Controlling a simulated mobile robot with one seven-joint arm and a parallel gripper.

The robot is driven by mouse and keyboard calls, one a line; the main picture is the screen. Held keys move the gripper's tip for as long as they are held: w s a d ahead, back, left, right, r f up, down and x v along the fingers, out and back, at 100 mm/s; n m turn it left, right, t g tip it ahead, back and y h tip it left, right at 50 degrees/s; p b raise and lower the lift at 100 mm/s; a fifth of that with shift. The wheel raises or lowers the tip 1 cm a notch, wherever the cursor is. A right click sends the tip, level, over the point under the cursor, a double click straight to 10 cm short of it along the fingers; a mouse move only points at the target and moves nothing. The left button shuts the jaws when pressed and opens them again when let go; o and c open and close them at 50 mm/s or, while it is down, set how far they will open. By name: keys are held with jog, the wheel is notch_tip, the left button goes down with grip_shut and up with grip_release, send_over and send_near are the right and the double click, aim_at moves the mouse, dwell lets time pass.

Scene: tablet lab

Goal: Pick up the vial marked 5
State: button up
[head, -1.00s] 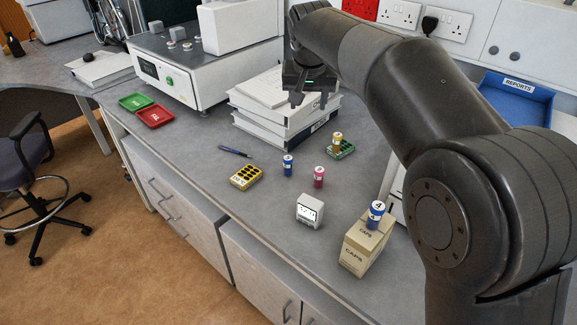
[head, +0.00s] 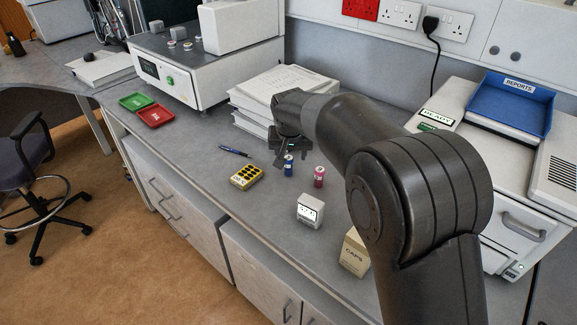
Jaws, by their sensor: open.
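A blue vial (head: 288,169) stands upright on the bench, and a pink-red vial (head: 319,177) stands just to its right. Their markings are too small to read, so I cannot tell which vial is marked 5. My gripper (head: 290,153) is open and points down at the blue vial's top. I cannot tell whether its fingers are around the vial or behind it. The blue vial marked 4 on the caps box and the vial in the green rack, seen earlier, are hidden behind my arm.
A yellow rack (head: 246,177) and a blue pen (head: 235,152) lie to the left. A white timer (head: 310,211) and the caps box (head: 354,254) stand in front. Stacked binders (head: 252,122) stand behind. Green (head: 136,102) and red (head: 156,116) trays lie farther left.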

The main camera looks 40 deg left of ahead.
aim_at(288, 162)
jog(key=x, duration=0.8)
jog(key=shift+s+a, duration=0.25)
jog(key=shift+s, duration=0.05)
jog(key=shift+c, duration=0.4)
jog(key=c, duration=1)
jog(key=shift+r, duration=0.1)
